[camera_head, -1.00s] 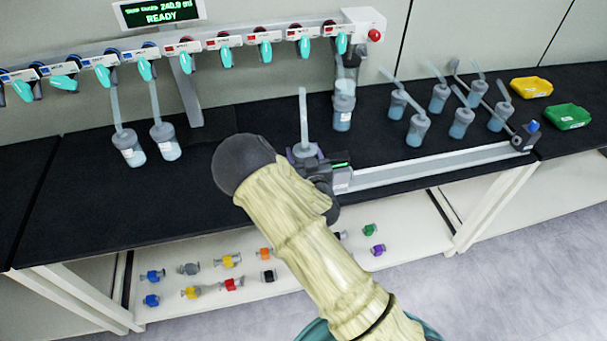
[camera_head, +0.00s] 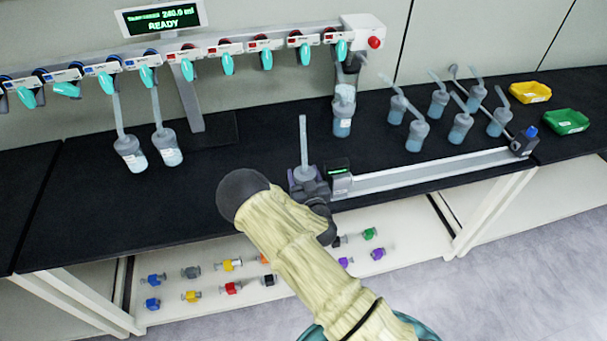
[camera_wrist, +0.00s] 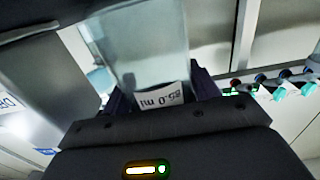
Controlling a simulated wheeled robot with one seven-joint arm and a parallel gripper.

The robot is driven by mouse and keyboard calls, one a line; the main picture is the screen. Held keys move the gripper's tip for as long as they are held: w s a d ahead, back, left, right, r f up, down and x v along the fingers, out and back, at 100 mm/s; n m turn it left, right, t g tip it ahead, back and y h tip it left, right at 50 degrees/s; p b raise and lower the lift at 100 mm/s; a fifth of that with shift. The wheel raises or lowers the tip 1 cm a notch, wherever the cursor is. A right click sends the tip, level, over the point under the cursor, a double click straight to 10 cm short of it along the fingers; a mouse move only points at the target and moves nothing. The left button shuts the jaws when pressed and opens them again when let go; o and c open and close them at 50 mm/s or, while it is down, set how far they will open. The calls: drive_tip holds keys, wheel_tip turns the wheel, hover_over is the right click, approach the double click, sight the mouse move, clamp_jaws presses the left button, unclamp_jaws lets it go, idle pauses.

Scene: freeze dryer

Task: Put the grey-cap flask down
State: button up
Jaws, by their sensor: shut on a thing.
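The held flask has a grey cap (camera_head: 305,173) with a tall grey tube standing up from it, near the front of the black bench (camera_head: 95,200). My gripper (camera_head: 310,188) is shut around its body, which my arm mostly hides in the head view. The wrist view shows the clear flask body (camera_wrist: 140,55) between the fingers, with a white label printed upside down. The flask looks upright. I cannot tell whether its base touches the bench.
A device with a green display (camera_head: 338,168) and a long rail (camera_head: 430,170) stand just right of the flask. Two flasks (camera_head: 130,155) (camera_head: 167,148) stand left, several (camera_head: 417,135) right. Another flask (camera_head: 343,112) is behind.

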drive_tip(key=shift+f, duration=0.15)
drive_tip(key=o, duration=1.1)
drive_tip(key=shift+c, duration=0.2)
drive_tip(key=shift+s, duration=0.1)
drive_tip(key=b+v, duration=0.3)
drive_tip(key=v, duration=0.9)
drive_tip(key=shift+r, duration=0.2)
